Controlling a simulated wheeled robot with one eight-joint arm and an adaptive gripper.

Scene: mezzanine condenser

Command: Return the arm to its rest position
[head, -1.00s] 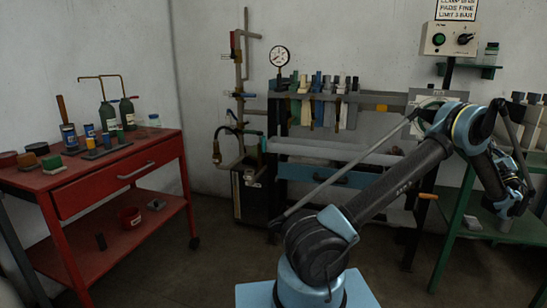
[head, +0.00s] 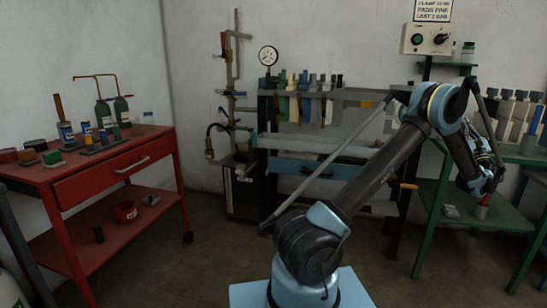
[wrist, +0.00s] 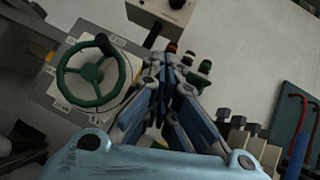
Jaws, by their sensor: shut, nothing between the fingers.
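My arm rises from its blue base in the head view, bends at the elbow and hangs down at the right, in front of the green bench. Its wrist (head: 480,172) is at the right; the fingers cannot be made out clearly there. In the wrist view my gripper (wrist: 160,65) shows its blue and grey fingers drawn together, shut and empty. A green handwheel (wrist: 92,72) on a light panel is left of the fingers and apart from them in the picture. Small bottles (wrist: 198,72) appear just beyond the fingertips.
A green bench (head: 436,195) stands at the right, close behind my wrist in the picture. A red cart (head: 100,188) with bottles and tins stands at the left. Floor between is clear.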

